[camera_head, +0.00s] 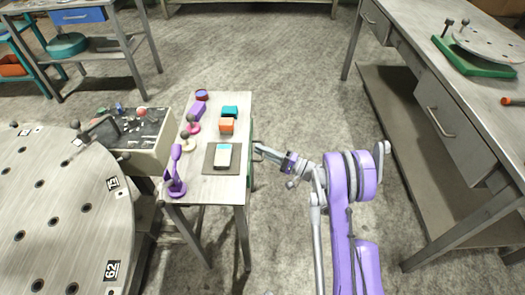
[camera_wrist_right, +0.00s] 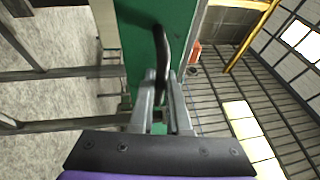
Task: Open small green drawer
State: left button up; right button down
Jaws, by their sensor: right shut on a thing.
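The small green drawer (camera_wrist_right: 135,60) shows in the right wrist view as a green front panel with a dark curved handle (camera_wrist_right: 161,50). In the head view only a thin green edge of it (camera_head: 251,171) shows at the right side of the small table. My right gripper (camera_wrist_right: 160,100) is shut on the handle, with a finger on each side of it. In the head view the right gripper (camera_head: 262,148) reaches the table's right side from the right. I cannot tell how far the drawer stands out. My left gripper is not in view.
The small table (camera_head: 240,105) carries a purple stand (camera_head: 176,175), small boxes and a device on a dark mat (camera_head: 209,160). A round perforated table (camera_head: 60,215) stands at left. A long workbench (camera_head: 465,120) stands at right. Bare floor (camera_head: 300,90) lies between.

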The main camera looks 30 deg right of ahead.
dwell(0.5)
jog(key=s+d+b, duration=0.1)
jog(key=s+d, duration=0.5)
jog(key=d, duration=0.5)
jog(key=shift+s, duration=0.35)
jog(key=shift+a, duration=0.1)
jog(key=c, duration=0.9)
grip_release()
jog(key=v, duration=1)
jog(key=shift+s+f+p, duration=0.15)
jog(key=shift+s+p, duration=0.15)
jog(key=shift+p, duration=0.05)
jog(key=shift+d, duration=0.25)
